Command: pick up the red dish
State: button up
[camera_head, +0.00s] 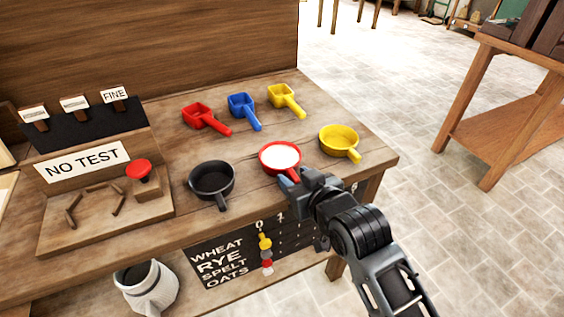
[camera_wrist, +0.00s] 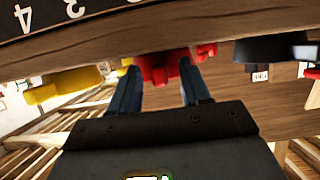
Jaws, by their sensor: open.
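The red dish (camera_head: 280,158) is a round pan with a white inside, on the wooden table between a black dish and a yellow dish. In the wrist view a red part of it (camera_wrist: 160,68) shows between my two fingers, and the rest is hidden or out of frame. My gripper (camera_head: 287,181) is at the dish's near side, by the table's front edge. In the wrist view its fingers (camera_wrist: 156,88) are apart on either side of the red part. I cannot tell whether they touch it.
The black dish (camera_head: 211,179) stands left and the yellow dish (camera_head: 339,140) right. Red (camera_head: 199,116), blue (camera_head: 241,106) and yellow (camera_head: 284,95) scoops lie behind. A board with a red button (camera_head: 138,169) is at left. A chalkboard (camera_head: 225,262) with beads hangs below the edge.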

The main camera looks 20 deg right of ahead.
grip_shut()
dwell(0.4)
jog(key=shift+r, duration=0.15)
